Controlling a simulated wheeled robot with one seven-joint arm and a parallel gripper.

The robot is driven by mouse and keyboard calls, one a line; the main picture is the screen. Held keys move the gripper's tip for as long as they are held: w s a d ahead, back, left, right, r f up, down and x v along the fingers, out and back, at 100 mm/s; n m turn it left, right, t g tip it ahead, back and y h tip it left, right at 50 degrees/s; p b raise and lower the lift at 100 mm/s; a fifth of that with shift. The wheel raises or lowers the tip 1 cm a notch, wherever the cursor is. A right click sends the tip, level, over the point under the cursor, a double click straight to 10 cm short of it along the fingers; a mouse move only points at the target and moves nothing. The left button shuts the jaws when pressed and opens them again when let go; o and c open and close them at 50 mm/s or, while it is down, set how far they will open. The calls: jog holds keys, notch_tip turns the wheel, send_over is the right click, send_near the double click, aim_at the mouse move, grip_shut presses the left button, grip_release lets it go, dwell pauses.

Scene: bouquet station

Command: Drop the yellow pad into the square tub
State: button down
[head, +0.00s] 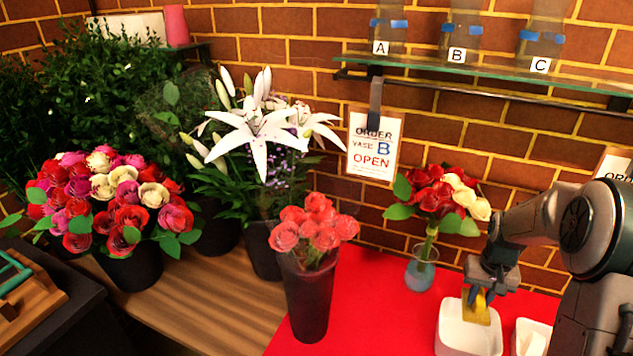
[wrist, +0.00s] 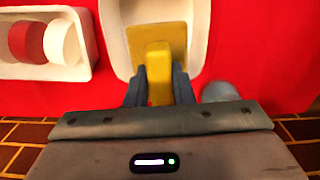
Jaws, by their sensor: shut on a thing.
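My gripper (head: 484,293) is shut on the yellow pad (head: 477,308). In the wrist view the yellow pad (wrist: 158,72) stands between the two dark fingers (wrist: 159,92), with a flat square base and a narrower grip part. The white square tub (head: 462,335) is on the red mat, below the gripper in the head view. In the wrist view the pad overlaps the opening of the tub (wrist: 198,30). The pad is over or inside the tub; I cannot tell whether it touches the tub's floor.
Another white tray (wrist: 85,65) holds a red and a white round item. A glass vase with red and cream roses (head: 421,272) stands behind the tub. A dark vase of coral roses (head: 306,300) is to the left. Red mat (head: 385,310) lies clear between them.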

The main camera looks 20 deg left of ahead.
jog(key=shift+w+f, duration=0.1)
jog(key=shift+w, duration=0.25)
jog(key=shift+s+d+f+b, duration=0.1)
jog(key=shift+f+b, duration=0.45)
jog(key=shift+f, duration=0.1)
notch_tip(320, 180, down, 4)
jog(key=b, duration=0.2)
jog(key=shift+f+b, duration=0.2)
jog(key=shift+b, duration=0.1)
jog(key=c, duration=1.2)
grip_release()
jog(key=shift+o, duration=0.2)
